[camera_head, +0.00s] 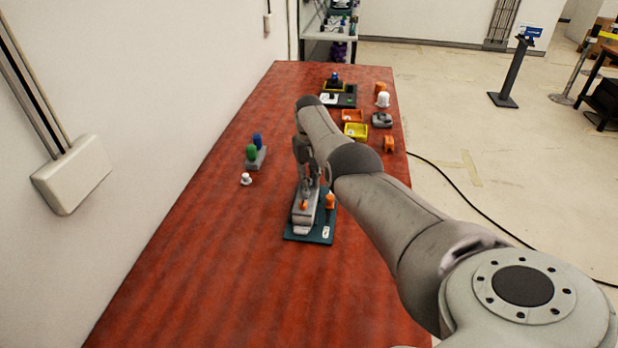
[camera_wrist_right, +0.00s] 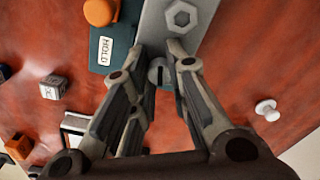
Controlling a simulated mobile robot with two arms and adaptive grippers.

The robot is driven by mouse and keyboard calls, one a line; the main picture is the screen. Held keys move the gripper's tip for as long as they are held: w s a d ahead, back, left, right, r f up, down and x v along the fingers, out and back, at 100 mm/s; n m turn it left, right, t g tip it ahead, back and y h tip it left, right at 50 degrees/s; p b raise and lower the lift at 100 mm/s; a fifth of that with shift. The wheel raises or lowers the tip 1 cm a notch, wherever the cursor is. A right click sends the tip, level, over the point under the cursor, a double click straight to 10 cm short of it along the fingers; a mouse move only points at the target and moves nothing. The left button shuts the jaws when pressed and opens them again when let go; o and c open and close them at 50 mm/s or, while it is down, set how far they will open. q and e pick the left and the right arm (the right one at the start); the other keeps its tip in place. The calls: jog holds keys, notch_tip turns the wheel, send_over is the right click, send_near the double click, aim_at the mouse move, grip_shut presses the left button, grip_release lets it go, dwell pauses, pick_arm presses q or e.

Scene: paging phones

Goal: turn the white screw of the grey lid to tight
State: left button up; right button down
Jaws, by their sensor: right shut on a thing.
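The grey lid (camera_head: 302,216) lies on a teal base plate (camera_head: 289,237) in the middle of the table. In the right wrist view, the grey lid (camera_wrist_right: 205,12) shows a hexagonal head (camera_wrist_right: 181,15) and a slotted round screw head (camera_wrist_right: 157,74). The slotted head looks grey in the shade between the fingers; I take it to be the white screw. My right gripper (camera_wrist_right: 158,60) is shut on it from above. In the head view the right gripper (camera_head: 308,186) is over the lid's far part, and the arm partly covers it. My left gripper is not in view.
An orange knob (camera_wrist_right: 100,12) stands on the teal plate beside a HOLD label (camera_wrist_right: 113,50). A small white knobbed piece (camera_head: 245,180) and a grey holder (camera_head: 256,162) with green and blue pegs stand left. Yellow (camera_head: 355,131) and orange trays lie behind. The near table is clear.

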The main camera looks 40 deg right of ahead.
jog(key=shift+m, duration=1.4)
jog(key=c, duration=1.6)
grip_release()
notch_tip(320, 180, up, 12)
jog(key=shift+r, duration=0.1)
